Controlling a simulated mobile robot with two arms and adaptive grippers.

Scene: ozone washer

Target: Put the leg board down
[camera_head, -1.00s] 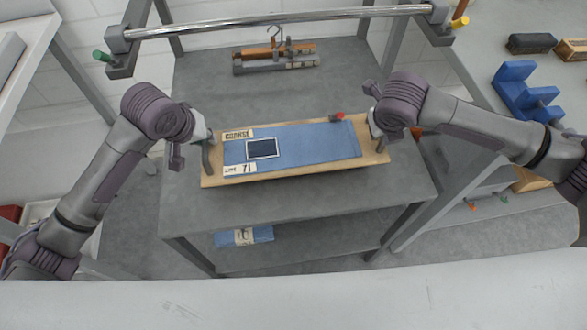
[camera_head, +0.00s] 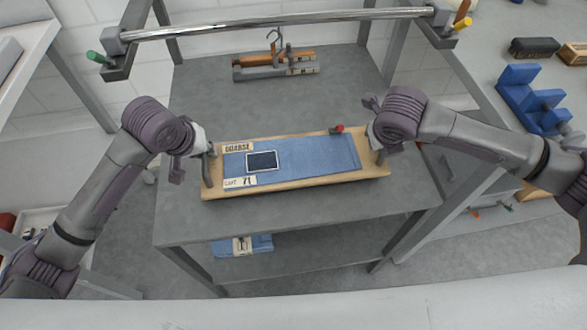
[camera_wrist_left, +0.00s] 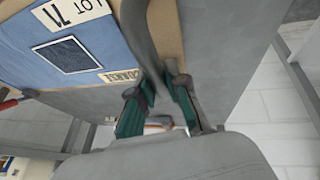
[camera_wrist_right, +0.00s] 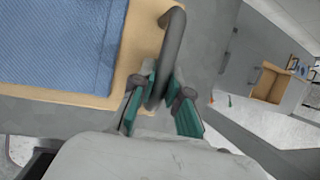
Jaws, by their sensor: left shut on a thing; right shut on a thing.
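The leg board (camera_head: 375,186) is a light wooden board with a blue denim leg on it, bearing a dark white-framed patch and paper labels. It is at the middle of the grey table in the head view, roughly level. I cannot tell whether its underside touches the table. My left gripper (camera_head: 208,157) is shut on the board's left grey handle; this grip also shows in the left wrist view (camera_wrist_left: 160,92). My right gripper (camera_head: 378,140) is shut on the right handle, seen between the green-padded fingers in the right wrist view (camera_wrist_right: 158,92).
The grey table (camera_head: 225,105) has bare room behind the board. A hanger-like fixture (camera_head: 276,64) stands at its back. A metal bar (camera_head: 280,22) spans above. Folded denim (camera_head: 243,245) lies on the lower shelf. Blue stepped blocks (camera_head: 530,95) stand on the right bench.

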